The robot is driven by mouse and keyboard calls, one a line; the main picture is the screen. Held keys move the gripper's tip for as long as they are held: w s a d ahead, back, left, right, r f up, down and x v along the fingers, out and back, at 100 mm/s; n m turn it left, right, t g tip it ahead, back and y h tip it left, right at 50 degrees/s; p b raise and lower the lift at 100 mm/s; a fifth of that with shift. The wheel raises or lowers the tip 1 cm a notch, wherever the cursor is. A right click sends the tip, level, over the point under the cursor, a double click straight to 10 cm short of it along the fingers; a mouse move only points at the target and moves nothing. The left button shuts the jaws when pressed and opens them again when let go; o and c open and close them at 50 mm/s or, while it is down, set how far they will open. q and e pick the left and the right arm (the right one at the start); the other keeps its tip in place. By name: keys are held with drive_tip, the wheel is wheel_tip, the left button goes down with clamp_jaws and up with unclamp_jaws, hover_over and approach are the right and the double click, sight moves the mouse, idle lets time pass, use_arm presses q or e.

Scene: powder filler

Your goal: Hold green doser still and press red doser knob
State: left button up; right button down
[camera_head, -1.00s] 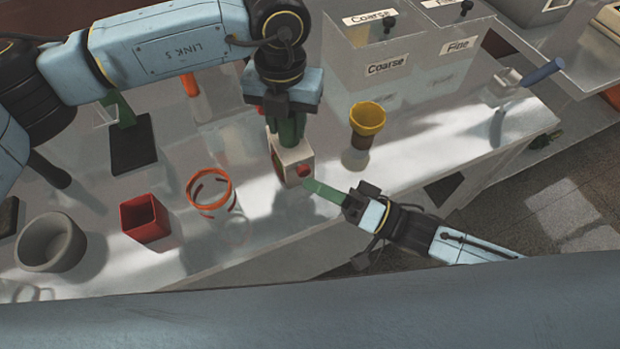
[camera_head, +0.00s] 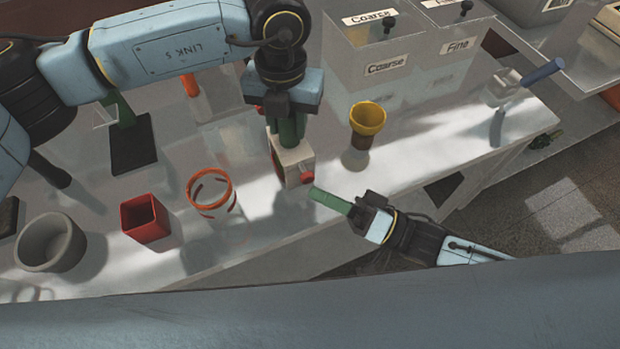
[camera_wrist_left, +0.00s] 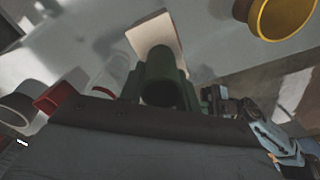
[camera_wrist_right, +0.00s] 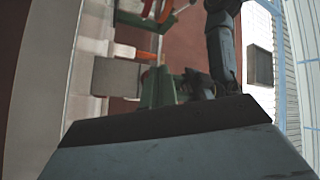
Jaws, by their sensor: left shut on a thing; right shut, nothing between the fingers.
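A small cream doser box (camera_head: 284,163) stands near the front edge of the bench in the head view. A red knob (camera_head: 307,176) sticks out of its front right side. I see no green on the box apart from my fingers at its top. My left gripper (camera_head: 289,138) comes down from above with its green fingers shut on the doser; the left wrist view shows the pale box (camera_wrist_left: 155,40) past them. My right gripper (camera_head: 315,194) is shut and empty, its green fingertips just below and right of the knob, with a small gap apparent.
A yellow-topped cup (camera_head: 367,120) stands right of the doser. An orange-rimmed clear cup (camera_head: 209,190), a red square cup (camera_head: 145,219) and a grey bowl (camera_head: 50,243) stand to the left. Clear Coarse and Fine bins (camera_head: 385,68) stand behind. The bench's front edge is close.

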drive_tip(key=shift+s+d, duration=0.1)
drive_tip(key=shift+s, duration=0.25)
drive_tip(key=shift+s+d, duration=0.25)
drive_tip(key=shift+s, duration=0.55)
drive_tip(key=shift+s+d, duration=0.3)
drive_tip(key=shift+s, duration=0.5)
drive_tip(key=shift+s+d, duration=0.25)
drive_tip(key=shift+s, duration=0.55)
idle(0.8)
drive_tip(key=s, duration=0.1)
drive_tip(key=s+d, duration=0.1)
drive_tip(key=s, duration=0.1)
drive_tip(key=shift+s+d, duration=0.1)
drive_tip(key=shift+s, duration=0.15)
drive_tip(key=shift+w+a, duration=0.5)
drive_tip(key=shift+w, duration=0.9)
drive_tip(key=shift+w+a, duration=0.45)
drive_tip(key=shift+w, duration=0.9)
drive_tip(key=shift+w+a, duration=0.5)
drive_tip(key=shift+w, duration=0.9)
drive_tip(key=shift+w, duration=0.1)
